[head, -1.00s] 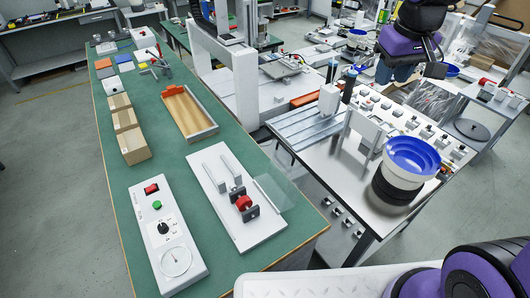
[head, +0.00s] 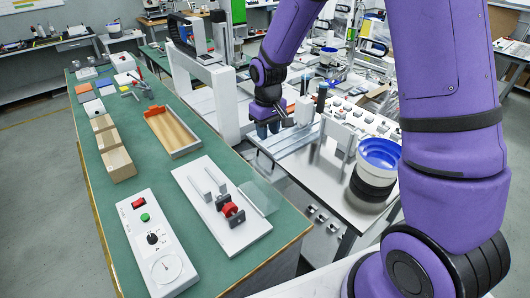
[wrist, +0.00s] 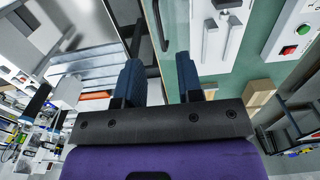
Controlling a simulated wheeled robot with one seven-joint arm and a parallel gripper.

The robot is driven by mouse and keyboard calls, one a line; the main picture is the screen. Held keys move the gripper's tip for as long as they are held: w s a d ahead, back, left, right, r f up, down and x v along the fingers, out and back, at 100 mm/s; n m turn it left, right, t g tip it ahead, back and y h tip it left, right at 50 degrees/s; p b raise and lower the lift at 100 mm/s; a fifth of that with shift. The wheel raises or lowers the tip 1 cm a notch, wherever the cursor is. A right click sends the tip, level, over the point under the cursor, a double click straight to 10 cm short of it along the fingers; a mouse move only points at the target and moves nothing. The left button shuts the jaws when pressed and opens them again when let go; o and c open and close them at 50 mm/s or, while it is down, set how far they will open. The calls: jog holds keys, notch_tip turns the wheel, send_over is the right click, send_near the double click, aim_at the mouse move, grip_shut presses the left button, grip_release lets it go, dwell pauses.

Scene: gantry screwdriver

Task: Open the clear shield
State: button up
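The clear shield (head: 261,197) is a thin see-through panel at the right edge of a white base plate (head: 231,237) on the green bench. It appears to lean outward over the bench top. A red part between dark blocks (head: 231,209) sits beside it on the plate. My gripper (head: 263,129) is beyond the shield, near the bench's far right edge, and not touching it. In the wrist view my gripper (wrist: 159,66) has its two blue fingers apart with nothing between them. The white plate (wrist: 212,45) also shows there; I cannot make out the shield clearly.
A control box (head: 155,243) with red and green buttons stands left of the plate. A wooden tray (head: 173,132) and cardboard boxes (head: 117,161) lie farther back. Right of the bench, a machine table carries a blue-topped bowl (head: 378,153). A gap separates bench and machine table.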

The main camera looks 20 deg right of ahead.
notch_tip(320, 180, down, 8)
jog(key=shift+d+f, duration=0.1)
jog(key=shift+f, duration=0.05)
jog(key=shift+c, duration=0.2)
grip_shut()
